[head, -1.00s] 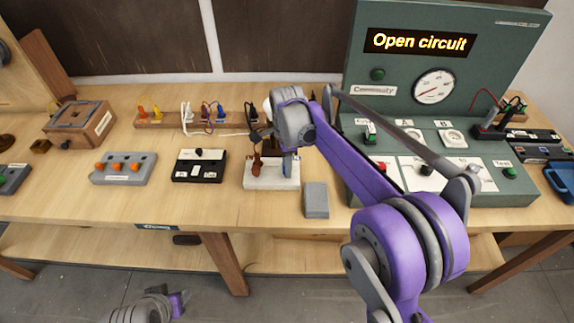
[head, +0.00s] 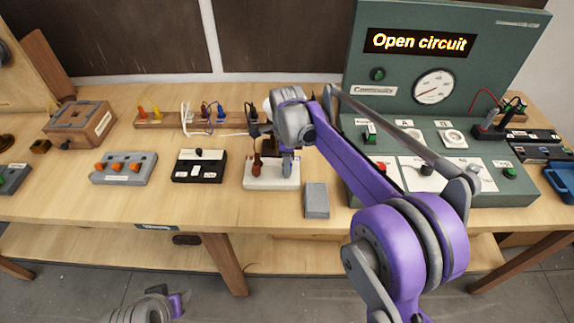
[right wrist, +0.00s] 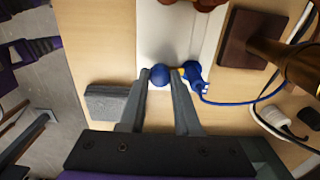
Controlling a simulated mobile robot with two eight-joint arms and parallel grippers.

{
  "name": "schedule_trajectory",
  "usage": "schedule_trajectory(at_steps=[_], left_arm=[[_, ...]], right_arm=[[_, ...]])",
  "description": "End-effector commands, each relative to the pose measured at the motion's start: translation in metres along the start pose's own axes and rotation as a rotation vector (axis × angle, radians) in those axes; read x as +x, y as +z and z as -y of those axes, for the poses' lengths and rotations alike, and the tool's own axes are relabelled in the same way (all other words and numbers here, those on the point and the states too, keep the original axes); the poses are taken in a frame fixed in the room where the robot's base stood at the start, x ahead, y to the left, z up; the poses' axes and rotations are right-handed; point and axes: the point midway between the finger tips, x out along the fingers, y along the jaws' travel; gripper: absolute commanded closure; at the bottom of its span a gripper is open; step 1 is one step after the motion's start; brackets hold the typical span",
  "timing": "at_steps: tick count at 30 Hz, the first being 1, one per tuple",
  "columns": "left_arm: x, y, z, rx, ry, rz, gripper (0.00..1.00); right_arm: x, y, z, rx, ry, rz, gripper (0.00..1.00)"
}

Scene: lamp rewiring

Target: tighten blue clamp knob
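In the head view the right gripper (head: 287,166) hangs over the white block's right part and hides the knob. A blue plug-like piece with a blue wire (right wrist: 194,75) sits just right of the knob in the wrist view.
A grey block (head: 316,200) lies close to the right of the white block. A black switch box (head: 199,166) stands to its left. A brass post on a dark base (right wrist: 245,38) is near the fingers. The green tester (head: 362,80) reads "Open circuit".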

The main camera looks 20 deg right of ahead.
Motion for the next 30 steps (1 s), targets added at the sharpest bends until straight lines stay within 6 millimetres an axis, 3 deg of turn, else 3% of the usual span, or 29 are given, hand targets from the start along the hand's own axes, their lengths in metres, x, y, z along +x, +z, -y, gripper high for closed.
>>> schedule_trajectory(at_steps=[2, 14, 24, 30], left_arm=[[0.000, 0.000, 0.000, 0.000, 0.000, 0.000, 0.50], [-0.001, -0.001, 0.000, 0.000, 0.000, 0.000, 0.50], [-0.005, -0.005, 0.000, 0.000, 0.000, -0.004, 0.50], [-0.007, -0.007, 0.000, 0.000, 0.000, -0.006, 0.50]], right_arm=[[-0.001, 0.000, 0.001, 0.001, -0.002, 0.001, 0.56], [-0.008, 0.000, 0.000, 0.000, -0.001, 0.000, 0.56], [-0.072, 0.000, 0.001, 0.000, -0.001, 0.001, 0.56], [-0.101, 0.000, 0.001, 0.000, -0.001, 0.000, 0.56]])
